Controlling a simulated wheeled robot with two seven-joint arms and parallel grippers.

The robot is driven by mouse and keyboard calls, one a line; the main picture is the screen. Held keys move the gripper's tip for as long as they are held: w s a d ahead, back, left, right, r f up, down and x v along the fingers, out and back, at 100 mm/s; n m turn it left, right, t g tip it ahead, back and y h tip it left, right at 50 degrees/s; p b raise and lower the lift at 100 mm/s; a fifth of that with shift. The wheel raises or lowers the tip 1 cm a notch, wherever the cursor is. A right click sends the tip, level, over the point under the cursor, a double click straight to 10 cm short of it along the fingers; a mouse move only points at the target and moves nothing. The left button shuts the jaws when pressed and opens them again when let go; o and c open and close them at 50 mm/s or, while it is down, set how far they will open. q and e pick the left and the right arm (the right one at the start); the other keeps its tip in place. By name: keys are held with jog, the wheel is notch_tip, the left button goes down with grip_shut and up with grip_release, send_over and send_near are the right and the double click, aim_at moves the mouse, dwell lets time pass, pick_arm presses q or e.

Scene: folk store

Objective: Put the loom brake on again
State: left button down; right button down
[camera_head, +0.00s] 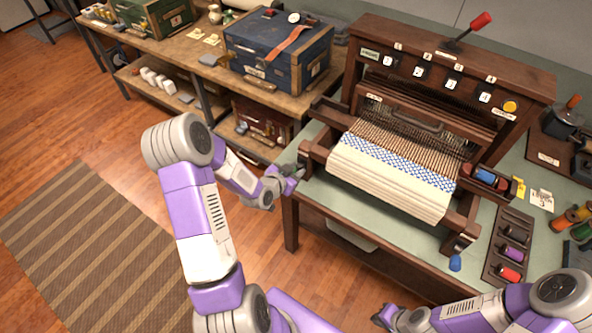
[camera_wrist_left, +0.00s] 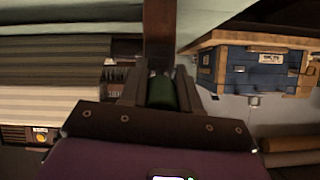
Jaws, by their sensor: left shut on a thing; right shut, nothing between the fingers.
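The wooden loom (camera_head: 430,120) stands on a green-topped table, with cream and blue-patterned cloth (camera_head: 392,172) on its front roller. My left gripper (camera_head: 296,174) is at the loom's front left corner. In the left wrist view its fingers (camera_wrist_left: 160,90) are shut on a green cylindrical handle (camera_wrist_left: 162,92), below a dark wooden post. Which part is the brake carries no readable label; the green handle is hidden in the head view. A red-knobbed lever (camera_head: 470,30) tilts up on top of the loom. My right gripper (camera_head: 385,316) is shut and empty, low in front of the table.
A blue chest (camera_head: 275,50) and a green chest (camera_head: 150,12) stand on the bench at the back left. A blue knob (camera_head: 455,263) is at the table's front right. A spool tray (camera_head: 510,245) lies right of the loom.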

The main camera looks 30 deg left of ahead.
pick_arm(q)
jog(key=c, duration=0.8)
grip_release()
jog(key=v, duration=0.7)
jog(key=shift+s, duration=0.35)
